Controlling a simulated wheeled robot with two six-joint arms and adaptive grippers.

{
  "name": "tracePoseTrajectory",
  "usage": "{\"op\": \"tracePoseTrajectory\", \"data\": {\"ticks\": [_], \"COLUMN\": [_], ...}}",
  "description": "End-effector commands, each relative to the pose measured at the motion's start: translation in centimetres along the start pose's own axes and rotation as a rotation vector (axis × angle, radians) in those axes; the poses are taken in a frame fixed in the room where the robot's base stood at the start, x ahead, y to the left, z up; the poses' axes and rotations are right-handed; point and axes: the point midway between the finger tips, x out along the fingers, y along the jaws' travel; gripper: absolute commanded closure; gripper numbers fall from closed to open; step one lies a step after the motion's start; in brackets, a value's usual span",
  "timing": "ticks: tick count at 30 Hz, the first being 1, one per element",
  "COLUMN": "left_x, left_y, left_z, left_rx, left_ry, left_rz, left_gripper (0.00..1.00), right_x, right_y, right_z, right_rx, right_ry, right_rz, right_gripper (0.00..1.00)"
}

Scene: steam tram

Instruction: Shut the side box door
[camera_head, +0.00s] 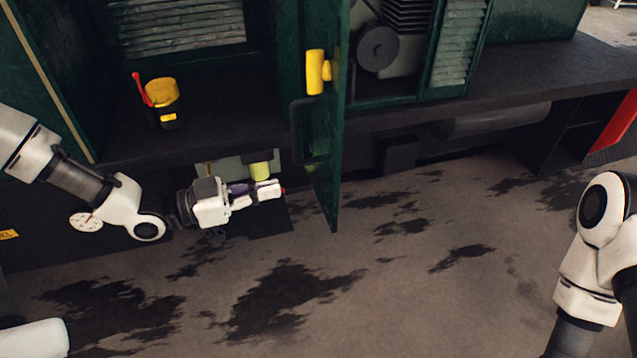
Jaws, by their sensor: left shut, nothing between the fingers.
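A tall dark green door (329,150) stands open in the middle of the view, swung out from the tram's side and seen nearly edge-on. It has a yellow handle (316,72) and a dark pull bar. To its right, the opening shows machinery with a round dark wheel (376,48). My left gripper (277,190) is shut and empty, left of the door's lower part and below the ledge. Its fingertips point right toward the door, with a visible gap. My right arm shows at the right edge; its gripper is out of view.
A dark ledge (220,140) runs along the tram, with a black and yellow pot (163,104) holding a red-handled thing. Below it, behind my left gripper, is a pale green panel with a yellow-green knob (260,170). The stained floor (400,290) in front is clear.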

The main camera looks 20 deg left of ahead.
Motion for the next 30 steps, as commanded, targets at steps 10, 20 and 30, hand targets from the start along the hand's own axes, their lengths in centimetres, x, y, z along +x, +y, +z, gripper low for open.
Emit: {"op": "tracePoseTrajectory", "data": {"ticks": [10, 20, 30], "left_x": [5.7, 9.6, 9.7], "left_y": [0.2, 0.1, 0.0], "left_z": [0.1, 0.0, 0.1], "left_rx": [0.003, 0.002, 0.001], "left_ry": [-0.007, -0.002, -0.001], "left_rz": [0.005, 0.001, -0.002], "left_gripper": [1.00, 1.00, 1.00], "right_x": [0.0, -1.2, -1.1], "right_y": [0.0, 0.0, 0.0], "right_z": [0.0, 0.0, 0.0], "right_rx": [0.000, 0.000, 0.000], "right_ry": [0.001, 0.001, 0.001], "right_rz": [0.000, 0.000, 0.000], "right_gripper": [0.65, 0.65, 0.65]}}
